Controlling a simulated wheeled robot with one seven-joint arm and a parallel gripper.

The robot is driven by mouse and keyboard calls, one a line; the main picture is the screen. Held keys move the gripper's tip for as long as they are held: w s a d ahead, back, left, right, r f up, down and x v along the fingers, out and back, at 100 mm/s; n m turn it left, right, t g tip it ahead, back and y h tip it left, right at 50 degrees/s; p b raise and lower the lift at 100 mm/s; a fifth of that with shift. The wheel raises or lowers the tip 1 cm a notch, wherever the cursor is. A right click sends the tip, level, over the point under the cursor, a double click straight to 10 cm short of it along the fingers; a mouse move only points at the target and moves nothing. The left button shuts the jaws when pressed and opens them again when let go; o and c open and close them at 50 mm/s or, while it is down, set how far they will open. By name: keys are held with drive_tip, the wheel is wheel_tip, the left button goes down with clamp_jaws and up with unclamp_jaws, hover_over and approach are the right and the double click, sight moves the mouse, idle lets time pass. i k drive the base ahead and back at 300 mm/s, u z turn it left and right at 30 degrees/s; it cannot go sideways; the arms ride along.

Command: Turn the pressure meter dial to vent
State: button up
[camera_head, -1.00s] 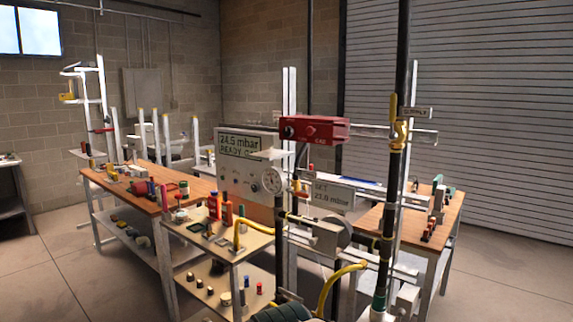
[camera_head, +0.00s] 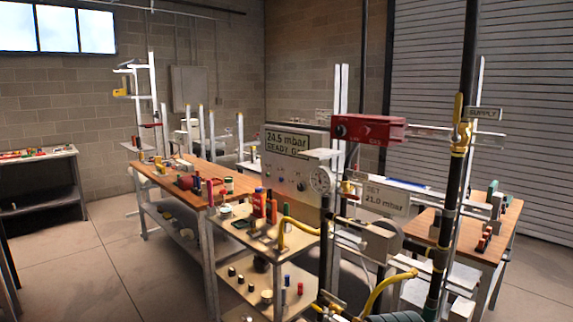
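The pressure meter (camera_head: 285,165) is a pale box standing upright beyond the bench, with a green display reading about 24.5 mbar and a partly hidden second line. A small dark round knob (camera_head: 301,185) sits low on its face. Its markings are too small to read, so I cannot tell its setting. My gripper is not recognisable in the view.
A red box (camera_head: 368,130) with a knob sits to the right of the meter. Yellow hoses (camera_head: 297,229) and a dark vertical pipe (camera_head: 455,190) stand in front. A wooden bench (camera_head: 170,178) is at left. Open floor (camera_head: 75,265) lies at the left front.

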sight(301, 186)
drive_tip(key=u, duration=0.7)
drive_tip(key=i, duration=1.85)
drive_tip(key=z, duration=0.7)
